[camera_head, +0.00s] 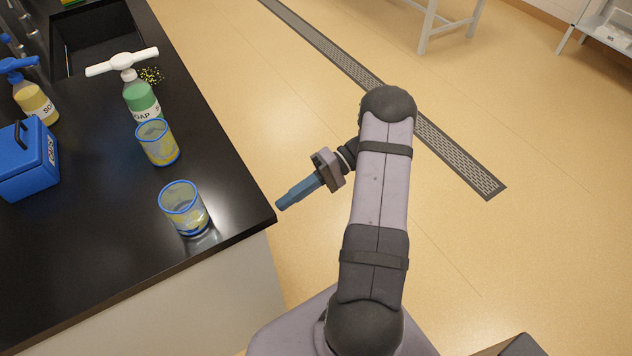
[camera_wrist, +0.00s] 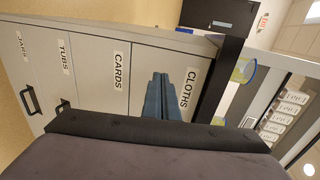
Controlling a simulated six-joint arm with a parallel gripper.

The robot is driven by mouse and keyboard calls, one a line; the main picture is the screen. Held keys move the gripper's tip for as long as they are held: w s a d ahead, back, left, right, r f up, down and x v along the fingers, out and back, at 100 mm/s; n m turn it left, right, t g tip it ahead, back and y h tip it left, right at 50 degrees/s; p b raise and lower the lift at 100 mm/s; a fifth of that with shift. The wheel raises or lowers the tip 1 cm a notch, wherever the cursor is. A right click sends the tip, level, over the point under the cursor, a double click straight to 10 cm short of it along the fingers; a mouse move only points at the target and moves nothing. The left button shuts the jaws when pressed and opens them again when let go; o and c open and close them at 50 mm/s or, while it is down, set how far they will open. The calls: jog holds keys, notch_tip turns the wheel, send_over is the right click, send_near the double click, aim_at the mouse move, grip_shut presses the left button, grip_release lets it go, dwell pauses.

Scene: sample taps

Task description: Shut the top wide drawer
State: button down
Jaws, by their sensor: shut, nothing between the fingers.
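In the wrist view, light grey drawer fronts run sideways across the picture. The front labelled CLOTHS (camera_wrist: 178,62) lies nearest the dark counter edge, so it appears to be the top drawer. The front labelled CARDS (camera_wrist: 112,90) is beside it, followed by one labelled TUBS (camera_wrist: 62,75). I cannot tell how far the CLOTHS drawer stands out; its handle is hidden. My gripper (camera_head: 280,205) is shut and empty, its blue fingers just off the counter's right corner. In the wrist view its fingers (camera_wrist: 158,80) cover part of the CLOTHS front; contact cannot be told.
The black counter (camera_head: 110,230) bears two blue-rimmed beakers (camera_head: 185,210) (camera_head: 158,145), a green soap bottle (camera_head: 142,98), a yellow bottle (camera_head: 36,100) and a blue box (camera_head: 25,165). A sink (camera_head: 92,40) is at the back.

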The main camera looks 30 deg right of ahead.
jog(key=b+v, duration=0.2)
jog(key=v, duration=0.6)
jog(key=shift+d, duration=0.25)
jog(key=shift+r, duration=0.15)
